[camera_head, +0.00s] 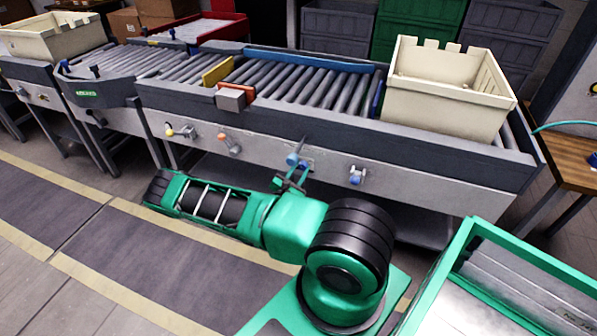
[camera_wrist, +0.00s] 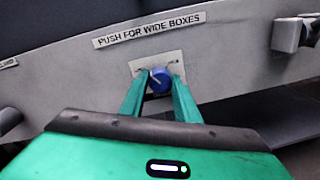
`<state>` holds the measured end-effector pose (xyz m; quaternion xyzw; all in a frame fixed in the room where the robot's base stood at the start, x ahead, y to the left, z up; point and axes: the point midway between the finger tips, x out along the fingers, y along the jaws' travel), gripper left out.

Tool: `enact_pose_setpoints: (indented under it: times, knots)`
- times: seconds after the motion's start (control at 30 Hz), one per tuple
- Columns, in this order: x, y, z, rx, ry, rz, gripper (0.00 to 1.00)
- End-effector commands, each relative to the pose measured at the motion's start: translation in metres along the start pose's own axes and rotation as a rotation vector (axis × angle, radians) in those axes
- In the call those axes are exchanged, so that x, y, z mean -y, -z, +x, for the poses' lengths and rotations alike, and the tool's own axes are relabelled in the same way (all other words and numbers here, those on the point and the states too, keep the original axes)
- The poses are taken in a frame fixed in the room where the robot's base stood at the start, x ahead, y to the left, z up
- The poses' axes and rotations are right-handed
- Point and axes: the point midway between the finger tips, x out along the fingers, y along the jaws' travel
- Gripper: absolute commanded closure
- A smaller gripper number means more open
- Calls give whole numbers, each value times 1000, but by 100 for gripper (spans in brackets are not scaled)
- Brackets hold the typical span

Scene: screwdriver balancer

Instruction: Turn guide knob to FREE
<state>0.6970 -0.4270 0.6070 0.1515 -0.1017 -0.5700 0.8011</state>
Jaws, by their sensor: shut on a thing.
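A round blue knob (camera_wrist: 160,79) sits on a pale plate on the grey conveyor side panel, under a label reading "PUSH FOR WIDE BOXES". A light line marks the knob's face. My gripper (camera_wrist: 158,88) has its green fingers on either side of this knob and is shut on it. In the head view my gripper (camera_head: 296,175) reaches up to the blue knob (camera_head: 293,158) on the panel's front. The plate's markings are too small to read, and part of the plate is hidden behind the fingers.
Another blue control (camera_head: 357,176) is to the right on the panel; orange (camera_head: 228,142) and yellow (camera_head: 180,132) handles are to the left. A cream crate (camera_head: 445,103) stands on the rollers. A green-rimmed bin (camera_head: 455,262) is at lower right.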

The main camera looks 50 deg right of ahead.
Motion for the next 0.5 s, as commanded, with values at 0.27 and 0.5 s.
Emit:
enact_pose_setpoints:
  times: [0.27,0.5]
  knots:
    - [0,0,0,-15,1,248,94]
    - [1,0,0,-29,5,477,94]
